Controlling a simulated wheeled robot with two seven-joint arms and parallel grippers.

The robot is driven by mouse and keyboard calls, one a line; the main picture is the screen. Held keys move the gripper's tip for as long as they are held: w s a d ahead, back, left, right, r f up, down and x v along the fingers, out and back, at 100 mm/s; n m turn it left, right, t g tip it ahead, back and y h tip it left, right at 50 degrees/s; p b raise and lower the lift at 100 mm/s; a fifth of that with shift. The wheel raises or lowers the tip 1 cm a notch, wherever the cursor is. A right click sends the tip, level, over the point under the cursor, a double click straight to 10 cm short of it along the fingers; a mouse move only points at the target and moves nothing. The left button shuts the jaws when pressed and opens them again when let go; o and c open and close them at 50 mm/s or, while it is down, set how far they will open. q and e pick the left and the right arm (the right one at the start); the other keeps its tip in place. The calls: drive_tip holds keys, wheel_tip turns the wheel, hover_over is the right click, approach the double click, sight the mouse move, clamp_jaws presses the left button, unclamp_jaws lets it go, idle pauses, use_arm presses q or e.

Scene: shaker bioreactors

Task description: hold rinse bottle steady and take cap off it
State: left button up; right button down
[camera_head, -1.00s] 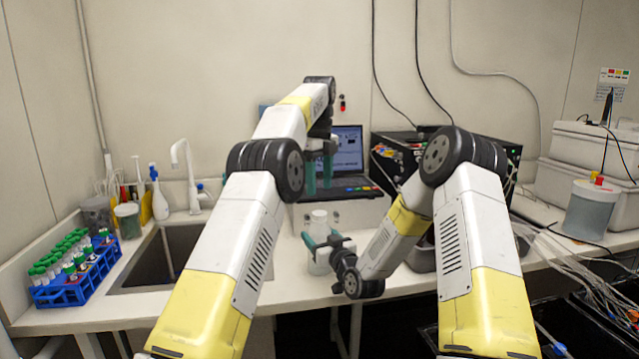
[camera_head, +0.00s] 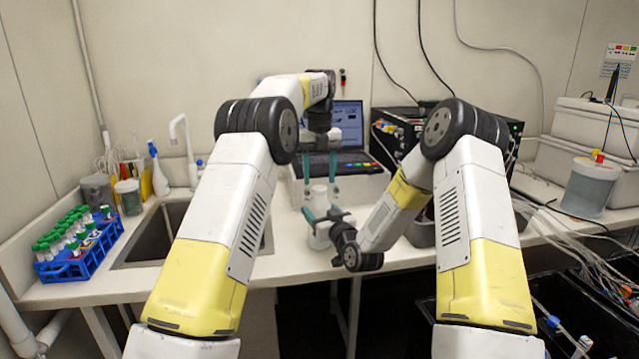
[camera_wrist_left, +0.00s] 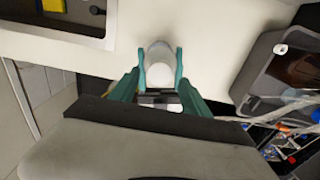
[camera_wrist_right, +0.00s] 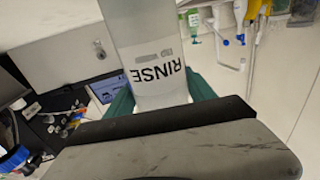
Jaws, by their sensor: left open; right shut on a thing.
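The rinse bottle (camera_head: 318,230) is a pale translucent bottle standing upright near the front of the bench. Its printed word RINSE shows in the right wrist view (camera_wrist_right: 155,75). My right gripper (camera_head: 322,222) is shut on the bottle's body from the right. The white cap (camera_head: 319,194) is on top of the bottle; from above it shows in the left wrist view (camera_wrist_left: 160,76). My left gripper (camera_head: 320,185) points down, open, with its green fingers on either side of the cap. A gap shows beside the cap, though contact is hard to tell.
A sink (camera_head: 160,235) and a blue rack of green-capped tubes (camera_head: 75,250) are to the left. A laptop (camera_head: 345,150) on a white box stands behind the bottle. A dark container (camera_wrist_left: 285,70) is to the right. The bench's front edge is close.

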sight(320, 191)
use_arm(q)
drive_tip(key=shift+f, duration=1.45)
